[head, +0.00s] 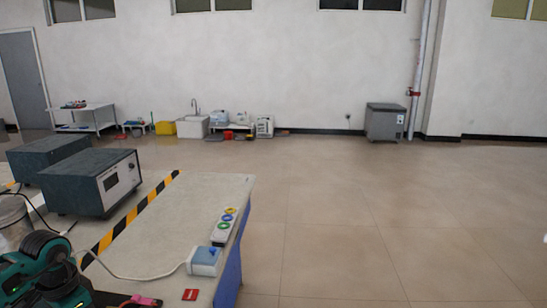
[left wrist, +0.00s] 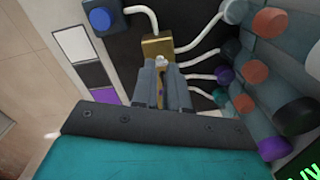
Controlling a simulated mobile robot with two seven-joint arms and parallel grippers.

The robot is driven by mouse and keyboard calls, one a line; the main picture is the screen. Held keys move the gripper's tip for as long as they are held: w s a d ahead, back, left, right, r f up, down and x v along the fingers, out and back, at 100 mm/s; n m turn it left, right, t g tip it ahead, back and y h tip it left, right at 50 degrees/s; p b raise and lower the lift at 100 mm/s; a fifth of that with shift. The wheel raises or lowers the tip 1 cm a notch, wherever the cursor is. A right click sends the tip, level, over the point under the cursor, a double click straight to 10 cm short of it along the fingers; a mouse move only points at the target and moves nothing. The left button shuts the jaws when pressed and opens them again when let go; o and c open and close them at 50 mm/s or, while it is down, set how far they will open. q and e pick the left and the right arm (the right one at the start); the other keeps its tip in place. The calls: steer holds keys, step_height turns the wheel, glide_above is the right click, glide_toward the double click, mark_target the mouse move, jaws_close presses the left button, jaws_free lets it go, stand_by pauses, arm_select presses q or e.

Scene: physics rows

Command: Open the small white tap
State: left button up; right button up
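In the left wrist view a brass block (left wrist: 156,46) stands just beyond my left gripper (left wrist: 161,68). A small white piece (left wrist: 160,60) shows at the block's near edge, between the grey fingertips; it may be the tap, but it is too small to be sure. The fingers are close together with a narrow gap, and I cannot tell whether they touch it. White hoses (left wrist: 203,37) run beside the block. In the head view my teal and black left arm is at the bottom left, and the tap cannot be made out. My right gripper is in neither view.
In the left wrist view, capped grey cylinders (left wrist: 270,75) crowd the right, and a blue-knobbed box (left wrist: 101,19) is upper left. In the head view, a grey instrument (head: 95,182) and a blue-white box (head: 205,261) stand on the table (head: 165,225). Floor to the right is clear.

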arm_select(q)
step_height(320, 180, up, 7)
stand_by(0.8)
steer(key=shift+f, duration=0.1)
